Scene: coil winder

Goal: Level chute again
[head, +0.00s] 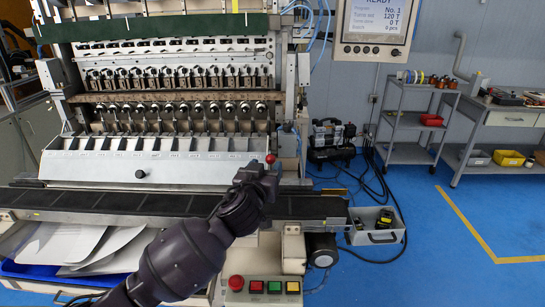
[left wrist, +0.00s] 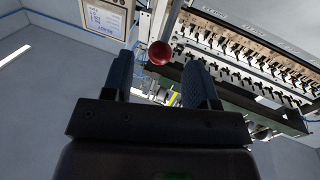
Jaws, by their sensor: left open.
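The chute (head: 150,165) is the pale tray with several compartments below the winding heads, with a black knob (head: 140,174) on its front face. A lever with a red ball (head: 270,158) stands at the chute's right end. My left gripper (head: 262,172) is at that end, close to the red ball. In the left wrist view the red ball (left wrist: 160,53) shows between the two open fingers (left wrist: 160,85), toward their tips. Whether the fingers touch it I cannot tell. My right gripper is not in view.
A dark conveyor belt (head: 120,201) runs along the front below the chute. A button panel (head: 263,287) with a red stop button is beneath. A display (head: 376,22) hangs at upper right. A grey box (head: 377,236) and cables lie on the blue floor to the right.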

